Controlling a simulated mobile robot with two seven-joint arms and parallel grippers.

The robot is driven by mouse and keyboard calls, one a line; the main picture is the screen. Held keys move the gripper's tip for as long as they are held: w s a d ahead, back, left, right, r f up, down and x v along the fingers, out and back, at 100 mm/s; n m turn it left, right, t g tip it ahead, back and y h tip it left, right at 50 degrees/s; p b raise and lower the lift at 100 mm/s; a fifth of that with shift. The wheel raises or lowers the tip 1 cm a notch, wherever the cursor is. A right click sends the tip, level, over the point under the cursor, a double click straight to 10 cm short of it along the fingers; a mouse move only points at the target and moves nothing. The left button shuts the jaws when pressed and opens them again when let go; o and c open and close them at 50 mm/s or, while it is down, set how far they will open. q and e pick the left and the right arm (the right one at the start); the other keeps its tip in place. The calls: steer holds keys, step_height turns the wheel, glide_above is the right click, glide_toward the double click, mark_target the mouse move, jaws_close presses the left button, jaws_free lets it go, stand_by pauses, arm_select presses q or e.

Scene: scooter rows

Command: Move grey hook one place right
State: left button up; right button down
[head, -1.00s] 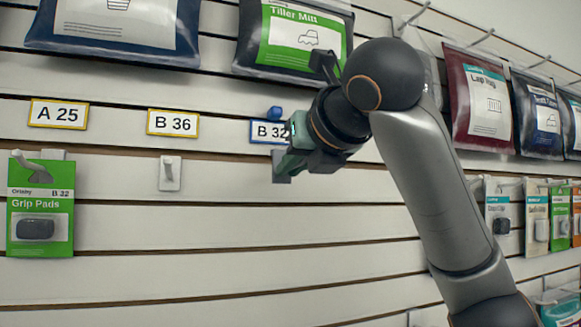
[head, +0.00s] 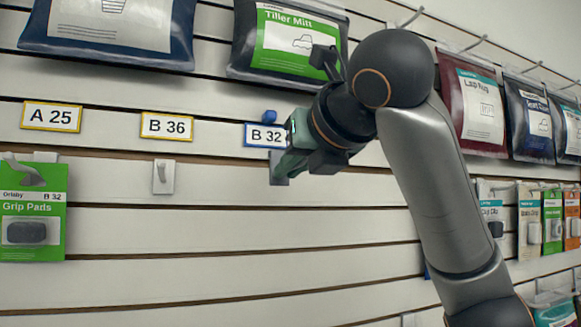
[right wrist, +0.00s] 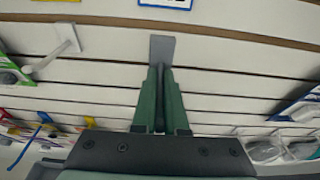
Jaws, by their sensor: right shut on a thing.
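My right gripper (head: 290,158) is shut on the grey hook (head: 278,168), whose flat grey back plate sticks out past the fingertips. The hook is at the slatted wall just below the blue-edged B 32 label (head: 265,136); I cannot tell whether it is seated in a slot. My left gripper is not in view.
A pale empty hook (head: 164,177) sits under the B 36 label (head: 167,127). A green Grip Pads pack (head: 33,212) hangs under the A 25 label (head: 51,117). A Tiller Mitt bag (head: 290,40) hangs above. The slats below the gripper are bare.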

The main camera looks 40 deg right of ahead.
steer(key=shift+d, duration=0.1)
steer(key=s+d, duration=0.4)
steer(key=d, duration=1.2)
steer(key=shift+d+f, duration=0.2)
stand_by(1.2)
steer(key=shift+r+x, duration=0.2)
steer(key=shift+x, duration=0.7)
steer(key=shift+r+x, duration=0.2)
steer(key=shift+x, duration=0.75)
steer(key=shift+r+x, duration=0.2)
steer(key=shift+x, duration=0.7)
stand_by(2.1)
